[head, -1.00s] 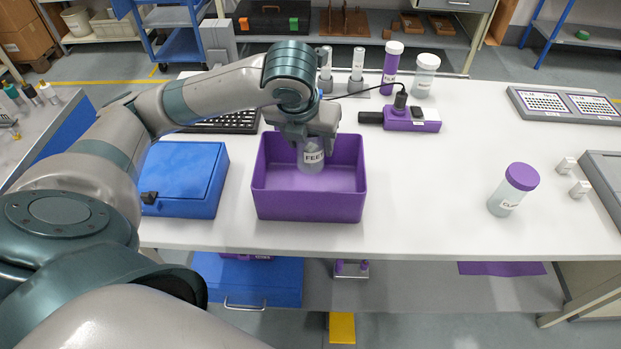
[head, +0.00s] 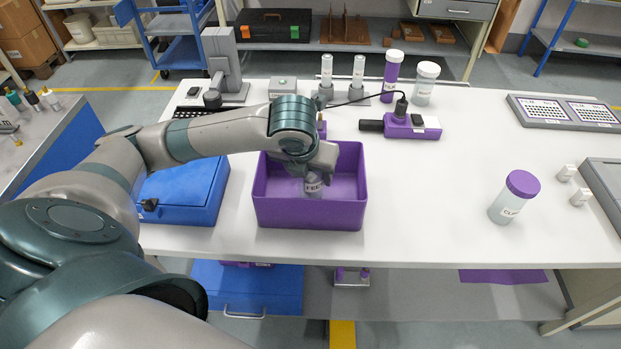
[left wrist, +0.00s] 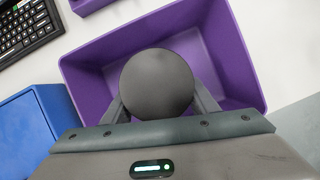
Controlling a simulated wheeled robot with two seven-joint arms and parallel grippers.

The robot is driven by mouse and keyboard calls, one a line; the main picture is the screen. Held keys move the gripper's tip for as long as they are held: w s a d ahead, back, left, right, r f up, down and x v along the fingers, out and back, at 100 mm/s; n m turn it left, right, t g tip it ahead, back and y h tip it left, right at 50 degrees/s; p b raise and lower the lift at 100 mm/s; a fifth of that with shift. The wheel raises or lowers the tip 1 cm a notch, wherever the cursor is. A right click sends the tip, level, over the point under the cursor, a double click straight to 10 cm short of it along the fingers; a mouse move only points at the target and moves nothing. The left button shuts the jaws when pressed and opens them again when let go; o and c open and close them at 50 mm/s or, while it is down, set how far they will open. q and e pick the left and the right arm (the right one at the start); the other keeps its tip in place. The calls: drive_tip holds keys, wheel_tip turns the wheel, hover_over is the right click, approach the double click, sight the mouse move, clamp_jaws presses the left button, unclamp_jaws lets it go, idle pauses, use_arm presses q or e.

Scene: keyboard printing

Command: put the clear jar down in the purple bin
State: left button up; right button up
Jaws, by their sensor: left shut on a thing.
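The clear jar (head: 313,188), see-through with a white label that starts "FEE", is inside the purple bin (head: 310,215). My left gripper (head: 312,174) is shut on it from above. In the left wrist view the jar's dark round top (left wrist: 157,82) sits between the fingers of the left gripper (left wrist: 160,108), over the purple bin (left wrist: 240,60). The jar looks about upright. Whether its base touches the bin floor is hidden by the front wall. My right gripper is not in view.
A blue case (head: 190,190) stands close left of the bin. Another jar (head: 513,197) with a purple lid stands to the right. The table between bin and that jar is clear.

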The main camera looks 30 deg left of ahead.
use_arm(q)
drive_tip(key=shift+f, duration=1.1)
drive_tip(key=shift+f, duration=0.1)
drive_tip(key=o, duration=1.1)
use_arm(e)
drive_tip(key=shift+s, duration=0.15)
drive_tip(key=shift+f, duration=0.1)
use_arm(q)
drive_tip(key=shift+s+d+r, duration=0.1)
drive_tip(key=shift+s+r, duration=0.1)
drive_tip(key=shift+r, duration=0.5)
drive_tip(key=p+v, duration=0.4)
drive_tip(key=v, duration=0.6)
drive_tip(key=shift+r+p, duration=0.3)
drive_tip(key=shift+r, duration=0.05)
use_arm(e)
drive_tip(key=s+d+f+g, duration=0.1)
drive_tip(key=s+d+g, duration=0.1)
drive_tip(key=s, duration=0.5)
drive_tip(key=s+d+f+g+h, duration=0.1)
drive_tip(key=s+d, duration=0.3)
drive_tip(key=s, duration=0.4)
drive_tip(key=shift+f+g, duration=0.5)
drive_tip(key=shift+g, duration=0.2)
use_arm(q)
drive_tip(key=shift+s, duration=0.15)
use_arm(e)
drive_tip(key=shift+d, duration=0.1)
